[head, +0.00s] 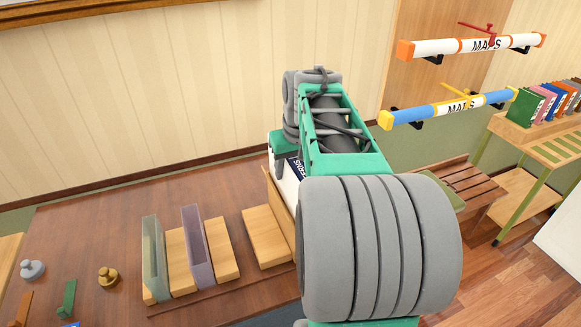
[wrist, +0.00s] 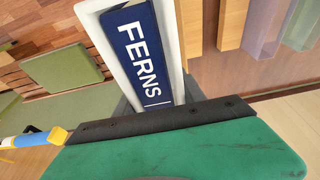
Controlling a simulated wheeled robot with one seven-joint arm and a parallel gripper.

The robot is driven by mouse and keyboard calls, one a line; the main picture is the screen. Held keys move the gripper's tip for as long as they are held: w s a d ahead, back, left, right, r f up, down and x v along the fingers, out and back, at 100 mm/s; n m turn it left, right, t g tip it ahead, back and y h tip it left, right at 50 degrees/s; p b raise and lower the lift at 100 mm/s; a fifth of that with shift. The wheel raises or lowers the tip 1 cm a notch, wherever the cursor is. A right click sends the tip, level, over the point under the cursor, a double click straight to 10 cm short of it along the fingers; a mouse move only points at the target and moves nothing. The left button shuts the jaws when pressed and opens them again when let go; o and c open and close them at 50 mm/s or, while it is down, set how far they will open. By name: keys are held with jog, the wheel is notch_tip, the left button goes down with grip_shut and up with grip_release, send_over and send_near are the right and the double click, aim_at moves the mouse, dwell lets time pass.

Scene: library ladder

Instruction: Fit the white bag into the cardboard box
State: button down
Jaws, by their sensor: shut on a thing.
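No white bag and no cardboard box can be made out in either view. My gripper (wrist: 158,108) is shut on a white case with a dark blue label reading FERNS (wrist: 138,55). The case also shows in the head view (head: 288,182), partly hidden behind my arm, at the right end of the rack on the brown table. I cannot tell whether it touches the rack or the table. My fingertips are mostly hidden in both views.
The wooden rack (head: 222,248) holds a grey-green panel (head: 153,258) and a purple panel (head: 197,246), with a gap right of them. Small knobbed weights (head: 108,277) stand at left. Two map tubes (head: 445,108) hang on the wall; a slatted bench (head: 462,182) stands below.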

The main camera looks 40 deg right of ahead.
jog(key=shift+f+b, duration=2.1)
jog(key=shift+f, duration=0.75)
jog(key=shift+r, duration=0.2)
jog(key=shift+r+p, duration=2.35)
jog(key=shift+r, duration=0.65)
jog(key=shift+f+b, duration=2.4)
jog(key=shift+f, duration=0.7)
